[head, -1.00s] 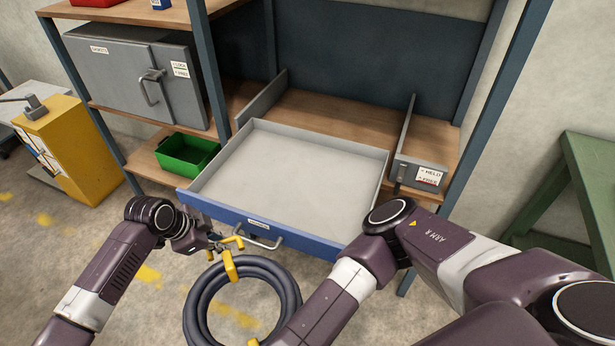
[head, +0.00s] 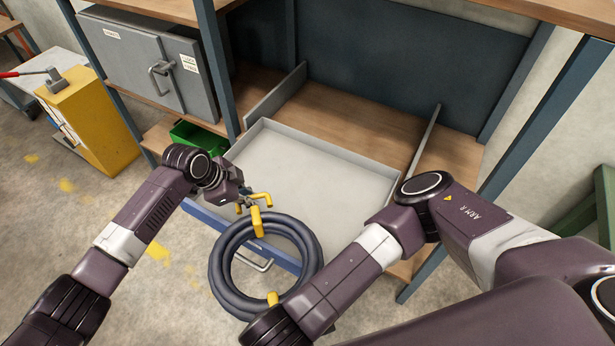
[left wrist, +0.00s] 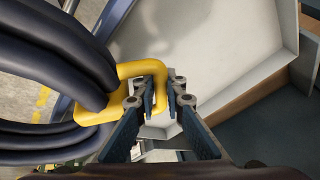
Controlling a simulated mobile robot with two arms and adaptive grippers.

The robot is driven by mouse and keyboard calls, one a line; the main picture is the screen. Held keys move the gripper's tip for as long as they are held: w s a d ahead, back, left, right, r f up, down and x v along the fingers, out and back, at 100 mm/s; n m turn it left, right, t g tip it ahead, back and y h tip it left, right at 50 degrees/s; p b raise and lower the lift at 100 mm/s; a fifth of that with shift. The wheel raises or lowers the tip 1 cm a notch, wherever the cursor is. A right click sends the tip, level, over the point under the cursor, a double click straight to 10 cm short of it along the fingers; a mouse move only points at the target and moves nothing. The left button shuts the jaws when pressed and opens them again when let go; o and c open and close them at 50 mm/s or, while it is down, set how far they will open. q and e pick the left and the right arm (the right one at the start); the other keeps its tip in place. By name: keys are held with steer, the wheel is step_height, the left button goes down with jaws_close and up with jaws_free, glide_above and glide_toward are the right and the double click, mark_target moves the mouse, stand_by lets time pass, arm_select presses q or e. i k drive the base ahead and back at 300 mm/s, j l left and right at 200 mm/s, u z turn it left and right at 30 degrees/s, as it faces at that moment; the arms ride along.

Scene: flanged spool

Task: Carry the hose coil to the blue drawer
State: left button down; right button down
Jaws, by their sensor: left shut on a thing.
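The hose coil (head: 227,266) is a dark blue-grey ring with yellow clips. My left gripper (head: 247,200) is shut on the yellow handle (head: 257,215) at the coil's top; the left wrist view shows the fingers (left wrist: 160,100) closed on this yellow loop (left wrist: 125,103). The coil hangs in front of and partly over the front of the blue drawer (head: 205,215). The drawer is pulled out, and its pale inside (head: 310,165) looks empty. My right forearm crosses in front of the coil's lower right; the right gripper is out of view.
A grey cabinet (head: 135,60) and a green bin (head: 195,137) are on the shelves at left. A yellow cabinet (head: 95,120) stands on the floor further left. Grey dividers (head: 425,140) and shelf posts (head: 550,150) flank the drawer. A green bench (head: 605,205) is at the right edge.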

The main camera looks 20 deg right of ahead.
mark_target(320, 206)
steer(key=i+l, duration=0.35)
steer(key=l, duration=0.15)
steer(key=i+l, duration=0.3)
steer(key=l, duration=0.2)
